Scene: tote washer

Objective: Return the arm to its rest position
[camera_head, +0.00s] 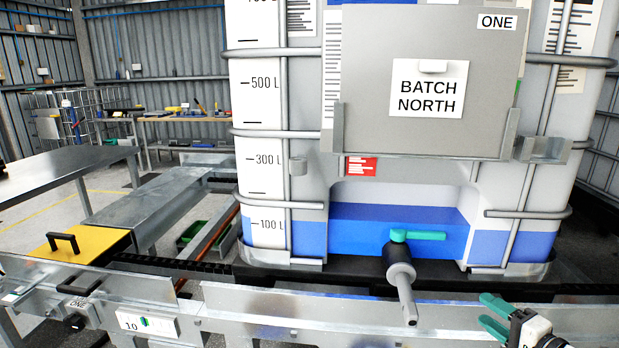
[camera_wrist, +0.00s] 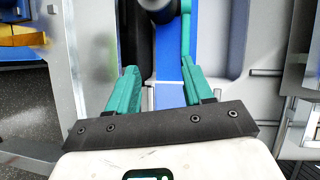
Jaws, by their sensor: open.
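My gripper (camera_head: 494,319) shows at the lower right of the head view, in front of the metal rail. Its green fingers also show in the wrist view (camera_wrist: 160,88), spread apart with nothing between them. Beyond them in the wrist view is the grey outlet pipe (camera_wrist: 158,8) of the tank, apart from the fingers. In the head view the tank's valve has a green handle (camera_head: 418,235) lying level to the right, above the grey spout (camera_head: 403,285). My gripper is to the right of the spout and lower.
The caged tank (camera_head: 258,120), with a "BATCH NORTH" card (camera_head: 428,88), fills the middle and right. A metal rail (camera_head: 260,308) runs across the front. A yellow lid with a black handle (camera_head: 75,248) is at left. Workbenches (camera_head: 185,131) stand behind.

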